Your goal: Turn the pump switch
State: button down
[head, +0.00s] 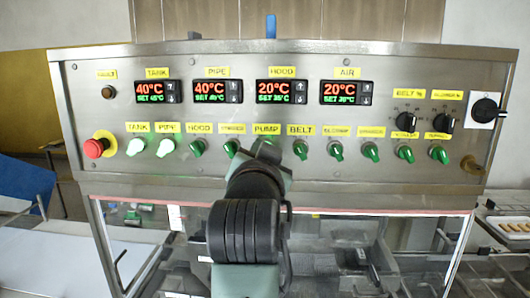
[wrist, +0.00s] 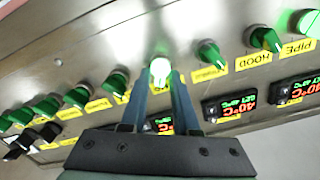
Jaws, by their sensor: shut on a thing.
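The pump switch (wrist: 160,68) is a green knob on the steel control panel, glowing bright whitish green in the wrist view. The yellow PUMP label (head: 267,129) is above its place in the head view, where my arm and gripper (head: 265,155) largely hide the knob. In the wrist view my gripper (wrist: 161,84) has one blue-grey finger on each side of the knob and is shut on it. The exact angle of the knob is hard to read between the fingers.
Similar green knobs flank it closely: an unlit one (head: 231,148) to the left and the BELT knob (head: 300,149) to the right. The TANK (head: 135,147) and PIPE (head: 166,147) knobs glow. A red emergency button (head: 95,148) sits at far left. Temperature displays (head: 282,92) are above.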

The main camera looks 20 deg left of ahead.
jog(key=shift+m, duration=0.6)
jog(key=c, duration=0.9)
grip_release()
jog(key=shift+s+d, duration=0.1)
jog(key=shift+s, duration=0.05)
jog(key=b+v, duration=0.5)
jog(key=v, duration=0.7)
jog(key=shift+s+d, duration=0.1)
jog(key=shift+s, duration=0.25)
